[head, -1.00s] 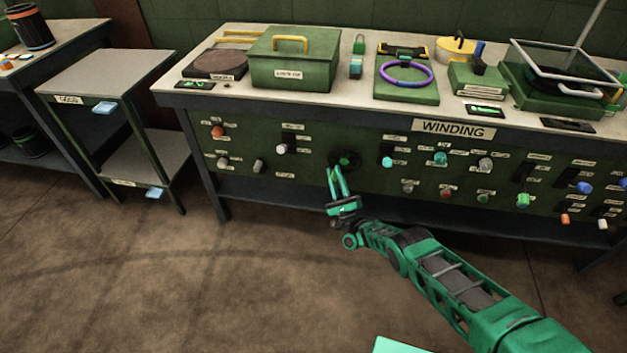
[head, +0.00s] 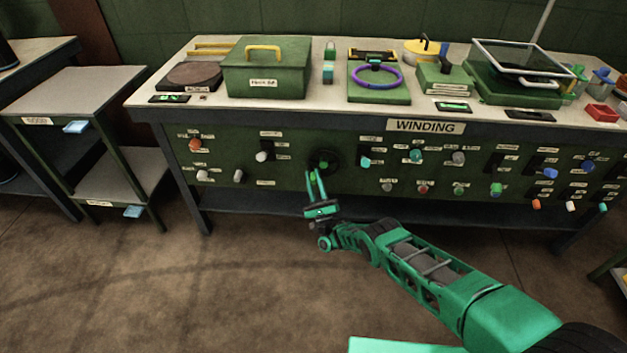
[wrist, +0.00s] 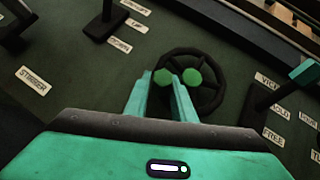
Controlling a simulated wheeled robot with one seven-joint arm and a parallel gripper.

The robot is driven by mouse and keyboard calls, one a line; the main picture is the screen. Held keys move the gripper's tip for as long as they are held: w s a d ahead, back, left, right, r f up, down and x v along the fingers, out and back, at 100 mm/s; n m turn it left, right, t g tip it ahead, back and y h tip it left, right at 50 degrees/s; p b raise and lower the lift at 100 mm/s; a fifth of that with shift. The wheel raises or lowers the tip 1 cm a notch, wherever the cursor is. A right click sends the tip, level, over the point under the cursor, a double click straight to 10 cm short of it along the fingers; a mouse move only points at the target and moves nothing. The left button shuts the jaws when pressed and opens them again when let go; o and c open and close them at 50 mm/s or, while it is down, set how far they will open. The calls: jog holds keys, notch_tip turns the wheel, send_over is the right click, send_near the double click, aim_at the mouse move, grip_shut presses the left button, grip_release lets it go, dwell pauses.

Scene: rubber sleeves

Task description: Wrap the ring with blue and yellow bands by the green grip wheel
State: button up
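The grip wheel (head: 324,160) is a dark spoked wheel on the bench's front panel. In the wrist view the wheel (wrist: 213,100) carries two round green grips (wrist: 192,77). My gripper (head: 314,174) is just in front of it, fingers pointing at it. In the wrist view my gripper (wrist: 161,76) has its fingers apart, with one green grip showing between the tips and the other right of them. I cannot tell whether they touch the wheel. A purple-blue ring (head: 399,82) lies on a green stand on the bench top; I cannot make out yellow bands on it.
The bench (head: 150,101) bears a WINDING sign (head: 424,127), a lidded green box (head: 268,75) and a framed clear screen (head: 529,58). Several coloured knobs stick out around the wheel. A small shelf table (head: 75,95) stands left. The floor in front is clear.

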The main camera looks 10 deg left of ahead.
jog(key=shift+o, duration=0.4)
jog(key=shift+a+f, duration=0.1)
jog(key=shift+f, duration=0.05)
jog(key=v, duration=0.7)
jog(key=shift+s+f, duration=0.15)
jog(key=shift+f, duration=0.05)
dwell(0.4)
